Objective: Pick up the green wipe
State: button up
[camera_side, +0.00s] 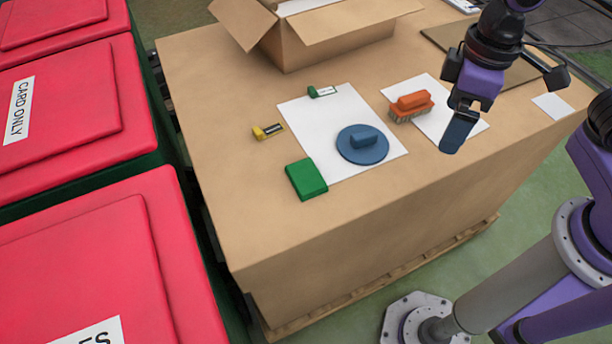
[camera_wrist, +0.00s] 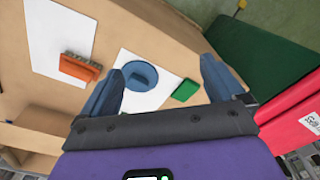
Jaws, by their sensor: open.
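A green block-like wipe (camera_side: 306,179) lies flat on the brown cardboard surface (camera_side: 240,220), at the near left corner of a white sheet (camera_side: 310,115). It also shows in the wrist view (camera_wrist: 185,90), between my fingers in the picture but well beyond them. My gripper (camera_side: 455,135) hangs above the right part of the surface, to the right of the wipe and apart from it. In the wrist view my gripper (camera_wrist: 160,75) has its two blue fingers spread wide with nothing between them.
A blue round pad with a handle (camera_side: 362,144) sits on the sheet, right of the wipe. An orange brush (camera_side: 411,106) lies on another sheet. Small yellow (camera_side: 268,131) and green (camera_side: 322,91) labelled items lie nearby. An open carton (camera_side: 330,45) stands behind; red-lidded bins (camera_side: 80,105) stand left.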

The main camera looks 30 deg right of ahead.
jog(key=w+a+f+m, duration=0.1)
jog(key=w+a+m, duration=0.4)
jog(key=a, duration=0.4)
jog(key=w+a+f+m, duration=0.2)
jog(key=w+a+m, duration=0.1)
jog(key=w+a, duration=0.55)
send_over(306, 176)
jog(key=shift+m, duration=0.3)
jog(key=f, duration=1.2)
jog(key=shift+s+a, duration=0.1)
jog(key=shift+a, duration=0.15)
jog(key=shift+d+f, duration=0.2)
jog(key=shift+f, duration=2.4)
jog(key=c, duration=1.1)
